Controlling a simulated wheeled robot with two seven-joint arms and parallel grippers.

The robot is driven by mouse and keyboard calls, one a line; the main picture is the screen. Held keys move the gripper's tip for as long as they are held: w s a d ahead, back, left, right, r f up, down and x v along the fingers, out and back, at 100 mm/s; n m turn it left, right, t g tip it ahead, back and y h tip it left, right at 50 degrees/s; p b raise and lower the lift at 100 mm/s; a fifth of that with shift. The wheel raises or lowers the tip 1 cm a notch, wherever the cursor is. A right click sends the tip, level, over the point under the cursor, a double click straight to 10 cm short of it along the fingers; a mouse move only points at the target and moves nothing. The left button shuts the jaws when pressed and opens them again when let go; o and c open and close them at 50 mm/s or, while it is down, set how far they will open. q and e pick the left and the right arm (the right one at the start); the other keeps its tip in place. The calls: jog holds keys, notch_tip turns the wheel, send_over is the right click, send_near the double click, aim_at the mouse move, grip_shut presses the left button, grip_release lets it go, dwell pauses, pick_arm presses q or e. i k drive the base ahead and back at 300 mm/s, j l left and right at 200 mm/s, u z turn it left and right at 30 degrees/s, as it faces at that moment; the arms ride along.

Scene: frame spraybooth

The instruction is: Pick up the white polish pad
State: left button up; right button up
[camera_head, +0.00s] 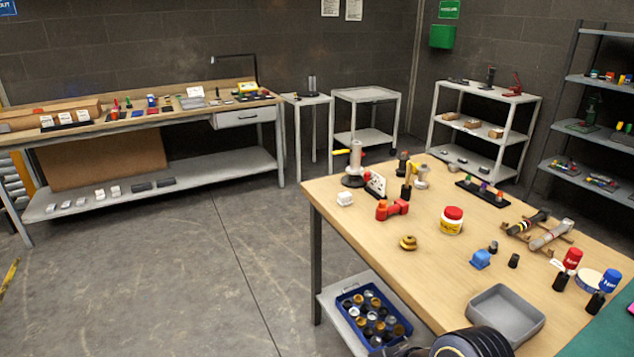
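I cannot pick out the white polish pad with certainty. A round white-and-blue disc (588,282) lies at the table's right side, partly behind a blue-capped item. Neither gripper's fingers show. A dark ribbed part, apparently of my own arm, enters at the bottom edge and covers part of the table's near edge.
The near table also holds a red tool (392,209), a yellow jar with red lid (452,221), a blue block (480,259) and a grey tray (506,314). A blue crate of cans (372,314) sits below.

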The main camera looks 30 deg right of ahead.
aim_at(343, 198)
jog(key=i+j+z, duration=0.25)
jog(key=i, duration=0.75)
jog(key=i+z, duration=0.2)
jog(key=z, duration=0.2)
jog(key=i+z, duration=0.25)
jog(key=z, duration=0.15)
jog(key=i+z, duration=0.2)
jog(key=z, duration=0.15)
